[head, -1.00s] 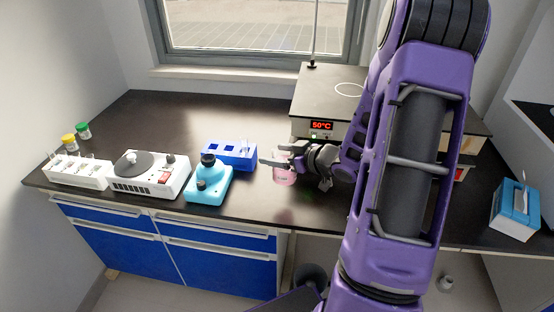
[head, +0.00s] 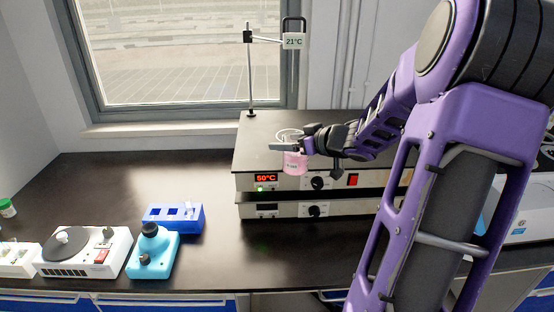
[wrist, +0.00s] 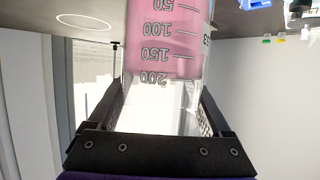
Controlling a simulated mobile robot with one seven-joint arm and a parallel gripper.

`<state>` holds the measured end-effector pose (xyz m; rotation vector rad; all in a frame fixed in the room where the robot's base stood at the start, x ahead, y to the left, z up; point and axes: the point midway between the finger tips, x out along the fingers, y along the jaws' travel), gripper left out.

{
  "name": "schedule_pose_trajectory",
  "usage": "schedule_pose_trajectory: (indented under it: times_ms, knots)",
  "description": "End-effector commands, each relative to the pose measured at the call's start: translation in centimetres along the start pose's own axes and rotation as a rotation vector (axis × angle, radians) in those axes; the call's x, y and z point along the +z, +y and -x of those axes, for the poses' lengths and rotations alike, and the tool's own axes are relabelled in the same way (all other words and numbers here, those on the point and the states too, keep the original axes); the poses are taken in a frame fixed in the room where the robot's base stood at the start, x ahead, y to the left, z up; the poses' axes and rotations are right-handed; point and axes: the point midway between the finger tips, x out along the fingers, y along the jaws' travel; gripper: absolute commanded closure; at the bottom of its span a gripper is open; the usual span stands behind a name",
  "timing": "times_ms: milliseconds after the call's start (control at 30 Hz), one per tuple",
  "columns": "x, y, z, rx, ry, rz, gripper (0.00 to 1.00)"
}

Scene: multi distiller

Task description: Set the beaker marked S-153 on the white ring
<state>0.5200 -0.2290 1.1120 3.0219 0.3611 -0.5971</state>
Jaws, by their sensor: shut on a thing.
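My gripper (head: 287,145) is shut on a clear beaker (head: 294,164) holding pink liquid. The beaker hangs upright in front of the upper hotplate's front edge in the head view. Its small label is hard to read there; in the wrist view the beaker (wrist: 165,45) fills the space between the fingers, with inverted volume marks and only the end of a label showing. The white ring (head: 283,131) lies on the dark hotplate top, partly hidden behind my gripper. In the wrist view the ring (wrist: 84,21) is clear of the beaker, to its left.
The upper hotplate (head: 335,181) reads 50°C and sits above a second unit (head: 285,209). A stand rod (head: 250,80) with a 21°C display (head: 294,41) rises behind. A blue rack (head: 174,216), cyan device (head: 152,252) and white stirrer (head: 86,252) stand left. Bench between is clear.

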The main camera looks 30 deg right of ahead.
Motion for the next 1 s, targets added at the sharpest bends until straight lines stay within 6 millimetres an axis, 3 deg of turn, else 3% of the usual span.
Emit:
schedule_pose_trajectory:
  times_ms: [267,1000]
  knots:
    - [-0.9,1.0,0.2,0.018,-0.002,-0.003,0.95]
    - [-2.1,4.9,-4.6,0.018,-0.001,-0.002,0.95]
